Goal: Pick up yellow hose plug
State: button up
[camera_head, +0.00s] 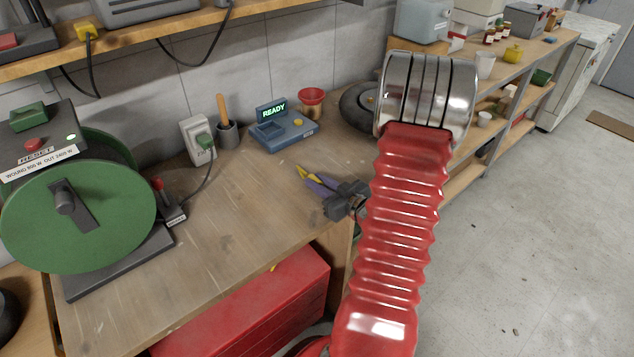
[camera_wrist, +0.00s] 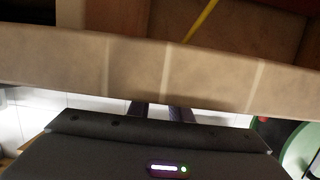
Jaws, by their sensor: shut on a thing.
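My gripper (camera_head: 313,180) is a dark body with purple fingers, low over the wooden bench in the head view. A small yellow piece (camera_head: 302,172), which looks like the yellow hose plug, shows between the fingers. The fingers are shut on it. Its shape is too small to make out, and I cannot tell whether it touches the bench top. In the wrist view the gripper (camera_wrist: 160,110) shows only its finger bases. A wide tan band crosses in front and hides the fingertips and the plug.
A green reel (camera_head: 75,215) stands at the bench's left. A red chest (camera_head: 250,310) is below the bench. The bench's middle is clear.

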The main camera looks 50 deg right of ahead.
aim_at(317, 181)
grip_shut()
jog(key=shift+r, duration=0.1)
jog(key=shift+r, duration=4.95)
jog(key=shift+w+a, duration=0.1)
